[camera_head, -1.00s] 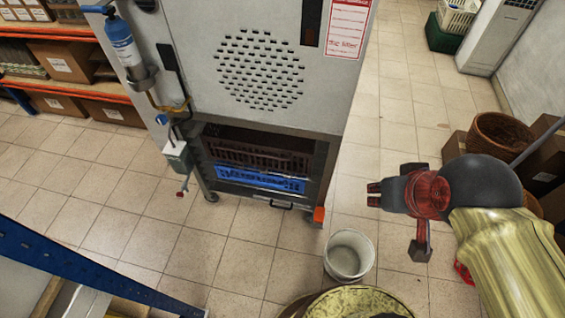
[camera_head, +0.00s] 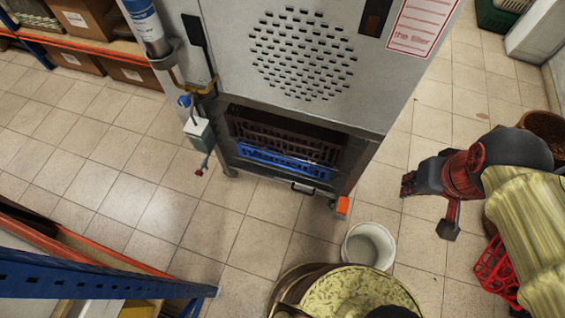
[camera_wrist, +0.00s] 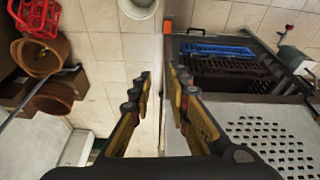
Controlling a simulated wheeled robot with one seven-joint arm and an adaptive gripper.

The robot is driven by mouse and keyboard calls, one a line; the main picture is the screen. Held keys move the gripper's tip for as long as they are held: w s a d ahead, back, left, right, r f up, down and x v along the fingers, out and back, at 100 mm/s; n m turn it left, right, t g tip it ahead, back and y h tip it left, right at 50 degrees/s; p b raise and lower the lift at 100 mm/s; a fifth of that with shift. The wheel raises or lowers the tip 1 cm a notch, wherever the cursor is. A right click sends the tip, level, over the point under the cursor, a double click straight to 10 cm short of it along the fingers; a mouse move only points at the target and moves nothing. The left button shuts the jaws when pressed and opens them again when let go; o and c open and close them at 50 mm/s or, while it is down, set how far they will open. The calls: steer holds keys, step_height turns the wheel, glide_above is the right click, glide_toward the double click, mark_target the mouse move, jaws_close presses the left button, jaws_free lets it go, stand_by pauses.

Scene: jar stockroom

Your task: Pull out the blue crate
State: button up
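The blue crate (camera_head: 284,163) sits low inside the bottom opening of a grey metal cabinet (camera_head: 300,60), with a dark brown crate (camera_head: 285,135) directly above or behind it. In the wrist view the blue crate (camera_wrist: 217,50) shows at the upper right, beside the dark crate (camera_wrist: 230,68). My gripper (camera_head: 408,184) is to the right of the cabinet, apart from the crate. In the wrist view its two fingers (camera_wrist: 160,85) are spread, with only floor tiles and the cabinet's edge between them. It is empty.
A white bucket (camera_head: 368,246) stands on the floor in front of the cabinet's right corner. A red crate (camera_head: 497,270) and a wicker basket (camera_head: 545,132) are at the right. A blue rack beam (camera_head: 90,278) crosses the lower left.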

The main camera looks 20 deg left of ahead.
steer(key=w+a+f+n+g+h+b, duration=0.1)
steer(key=w+a+f+n+g, duration=0.15)
steer(key=f, duration=0.35)
steer(key=w+a+f+n+g+h+b, duration=0.1)
steer(key=a+f+n, duration=0.1)
steer(key=a+f, duration=0.25)
steer(key=m+t+y+b, duration=0.35)
steer(key=m+t, duration=1.25)
steer(key=m, duration=0.8)
glide_toward(279, 164)
steer(key=w+f, duration=0.1)
steer(key=w, duration=0.2)
steer(key=shift+n, duration=0.25)
steer(key=shift+b+x, duration=1.7)
steer(key=shift+x, duration=1.8)
steer(key=shift+f, duration=0.15)
